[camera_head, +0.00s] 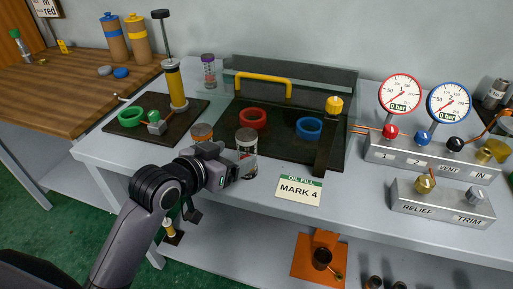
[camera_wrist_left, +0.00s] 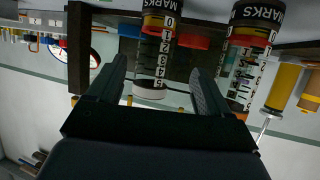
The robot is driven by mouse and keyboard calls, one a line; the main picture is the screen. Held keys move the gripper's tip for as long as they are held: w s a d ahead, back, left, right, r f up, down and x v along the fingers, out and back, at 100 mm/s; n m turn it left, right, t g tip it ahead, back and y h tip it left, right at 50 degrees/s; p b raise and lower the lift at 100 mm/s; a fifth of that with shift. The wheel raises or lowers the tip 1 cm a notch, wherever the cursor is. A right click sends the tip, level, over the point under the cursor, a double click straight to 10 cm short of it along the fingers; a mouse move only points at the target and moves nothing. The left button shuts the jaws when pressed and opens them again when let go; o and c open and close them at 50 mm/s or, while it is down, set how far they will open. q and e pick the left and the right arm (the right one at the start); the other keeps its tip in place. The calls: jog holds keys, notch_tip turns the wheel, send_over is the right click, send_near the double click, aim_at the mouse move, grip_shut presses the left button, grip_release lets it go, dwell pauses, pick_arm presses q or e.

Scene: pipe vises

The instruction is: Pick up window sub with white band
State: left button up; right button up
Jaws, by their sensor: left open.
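The window sub with the white band (camera_head: 247,143) stands upright near the front edge of the bench. It is a clear, scaled cylinder with dark and red bands at its base. In the left wrist view, which is upside down, this sub (camera_wrist_left: 153,55) appears between my two fingers, its white end nearest them. My left gripper (camera_head: 232,168) is open and empty beside the sub; its fingers (camera_wrist_left: 160,88) are spread apart. I cannot tell whether the sub is within their reach. A second window sub with an orange band (camera_head: 202,132) stands to its left, partly behind my gripper.
A purple-topped cylinder (camera_head: 208,66) stands at the back. A dark plate (camera_head: 280,146) with a red ring (camera_head: 252,118) and a blue ring (camera_head: 309,128) lies behind the sub. The MARK 4 sign (camera_head: 299,190) is close on the right. A yellow pump (camera_head: 175,85) stands back left.

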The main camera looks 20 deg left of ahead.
aim_at(251, 148)
pick_arm(q)
jog(key=shift+d+x, duration=0.2)
jog(key=shift+x, duration=1.6)
jog(key=shift+d+x, duration=0.15)
jog(key=shift+x, duration=1.65)
jog(key=shift+s+r, duration=0.1)
jog(key=shift+r, duration=0.05)
jog(key=c, duration=1.4)
jog(key=shift+r, duration=0.1)
